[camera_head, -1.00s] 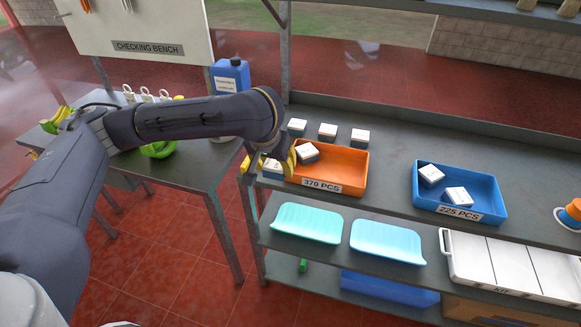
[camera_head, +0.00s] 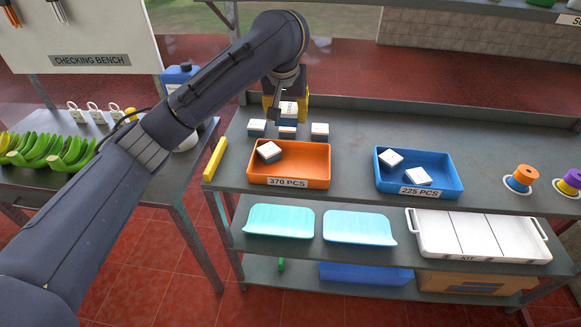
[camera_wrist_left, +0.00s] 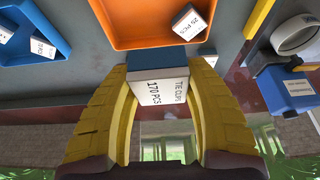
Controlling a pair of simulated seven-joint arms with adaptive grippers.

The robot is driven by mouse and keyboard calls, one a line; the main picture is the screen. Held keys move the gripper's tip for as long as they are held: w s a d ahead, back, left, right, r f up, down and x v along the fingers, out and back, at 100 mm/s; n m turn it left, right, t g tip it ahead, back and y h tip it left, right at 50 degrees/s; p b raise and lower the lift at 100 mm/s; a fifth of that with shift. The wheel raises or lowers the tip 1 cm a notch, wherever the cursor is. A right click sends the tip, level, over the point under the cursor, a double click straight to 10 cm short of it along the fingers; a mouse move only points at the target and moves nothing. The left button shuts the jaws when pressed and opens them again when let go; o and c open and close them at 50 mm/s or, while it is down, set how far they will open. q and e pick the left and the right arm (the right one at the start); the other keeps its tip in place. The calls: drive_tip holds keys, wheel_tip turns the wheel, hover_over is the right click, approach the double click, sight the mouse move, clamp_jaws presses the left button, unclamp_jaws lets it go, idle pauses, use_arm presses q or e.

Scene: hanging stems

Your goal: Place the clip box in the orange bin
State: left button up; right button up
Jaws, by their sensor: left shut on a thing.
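My left gripper (camera_head: 287,107) is shut on a white and blue clip box (camera_head: 288,108), held up behind the orange bin. In the left wrist view, the clip box (camera_wrist_left: 160,88) sits between the yellow fingers (camera_wrist_left: 160,100), its label reading TIE CLIPS 170 PCS. The orange bin (camera_head: 318,178), marked 370 PCS, stands on the bench top with one white-topped box (camera_head: 269,150) inside. The bin (camera_wrist_left: 140,45) also shows in the left wrist view, beyond the held box. My right gripper is not in view.
Three similar boxes (camera_head: 320,129) stand in a row behind the orange bin. A blue bin (camera_head: 440,180) with two boxes is to its right. A yellow bar (camera_head: 215,158) lies left of it. Spools (camera_head: 521,178) stand at the far right. Bench top between the bins is clear.

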sight(290, 172)
use_arm(q)
drive_tip(key=shift+d+f, duration=0.35)
drive_tip(key=shift+f, duration=0.2)
wheel_tip(290, 172, down, 19)
drive_tip(key=shift+a+r, duration=0.1)
drive_tip(key=shift+r, duration=0.05)
idle(0.6)
drive_tip(key=shift+f, duration=0.25)
drive_tip(key=o, duration=1.2)
drive_tip(key=shift+o, duration=0.2)
drive_tip(key=shift+r, duration=0.15)
drive_tip(key=v, duration=1.2)
drive_tip(key=shift+w+r, duration=0.1)
